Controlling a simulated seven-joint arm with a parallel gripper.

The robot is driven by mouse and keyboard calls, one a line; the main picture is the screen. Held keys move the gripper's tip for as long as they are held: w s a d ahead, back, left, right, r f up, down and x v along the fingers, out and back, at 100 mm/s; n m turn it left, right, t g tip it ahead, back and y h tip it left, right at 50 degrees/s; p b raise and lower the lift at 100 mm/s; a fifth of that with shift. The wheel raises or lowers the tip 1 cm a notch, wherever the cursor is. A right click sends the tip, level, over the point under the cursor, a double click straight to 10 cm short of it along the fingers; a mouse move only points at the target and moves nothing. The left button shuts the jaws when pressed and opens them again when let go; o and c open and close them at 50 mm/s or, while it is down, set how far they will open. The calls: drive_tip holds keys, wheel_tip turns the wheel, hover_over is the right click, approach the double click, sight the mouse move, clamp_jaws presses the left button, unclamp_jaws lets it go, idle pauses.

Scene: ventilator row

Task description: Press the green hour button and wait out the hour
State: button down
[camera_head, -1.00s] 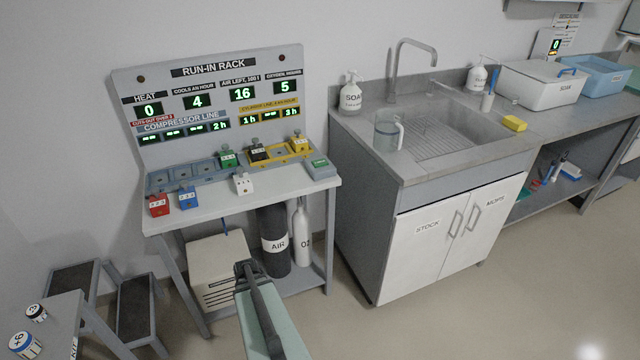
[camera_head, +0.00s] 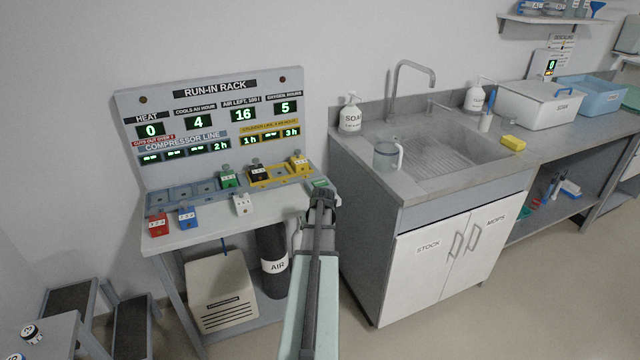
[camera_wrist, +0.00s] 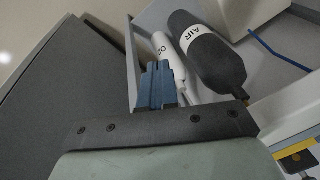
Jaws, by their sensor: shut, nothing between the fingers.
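The green hour button (camera_head: 320,183) is on a small grey box at the right end of the rack table, partly hidden behind my gripper. My gripper (camera_head: 323,192) is raised at the table's right front corner, in line with the button box in the head view; I cannot tell whether it touches. Its blue fingers (camera_wrist: 160,85) are together and empty in the wrist view. The run-in rack panel (camera_head: 215,120) reads heat 0, cools an hour 4, air left 16, oxygen hours 5. The compressor line's last display reads 2 h; the cylinder line reads 1 h and 3 h.
A green unit (camera_head: 228,177) sits in the compressor line, black (camera_head: 258,173) and yellow (camera_head: 299,165) units in the cylinder line. Red (camera_head: 158,224), blue (camera_head: 187,217) and white (camera_head: 242,205) units stand along the front. The sink cabinet (camera_head: 430,270) is close right.

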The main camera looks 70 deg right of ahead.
drive_tip(key=s+d+r+m+t+h, duration=0.15)
drive_tip(key=s+d+r, duration=0.25)
drive_tip(key=d+r, duration=0.6)
wheel_tip(320, 180, up, 14)
drive_tip(key=n+t+y, duration=0.1)
drive_tip(key=n+t, duration=0.4)
hover_over(322, 183)
drive_tip(key=shift+d+f, duration=0.1)
drive_tip(key=shift+f, duration=0.1)
drive_tip(key=shift+f, duration=0.15)
drive_tip(key=shift+f, duration=4.25)
